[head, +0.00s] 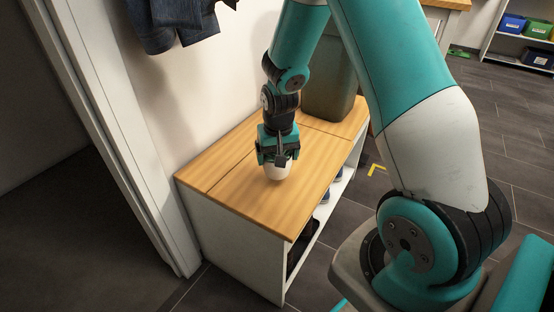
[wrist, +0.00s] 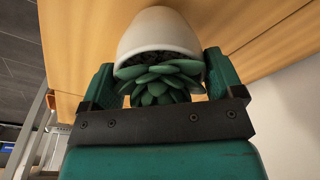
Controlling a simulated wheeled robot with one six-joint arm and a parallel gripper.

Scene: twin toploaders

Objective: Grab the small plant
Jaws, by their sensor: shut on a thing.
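The small plant is a green succulent (wrist: 160,82) in a white pot (wrist: 158,32). In the head view the white pot (head: 278,171) shows at the wooden top of the bench (head: 232,190), under my gripper (head: 276,158). My gripper also shows in the wrist view (wrist: 158,75), with one green finger on each side of the pot. It is shut on the pot. In the head view the gripper hides the leaves. I cannot tell whether the pot's base touches the wood.
A large grey-green bin (head: 328,92) stands at the bench's back end. Dark clothing (head: 172,22) hangs on the wall above. Shoes sit on the open shelf below the bench top. The bench top around the plant is clear. A shelf with coloured boxes (head: 513,24) stands far right.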

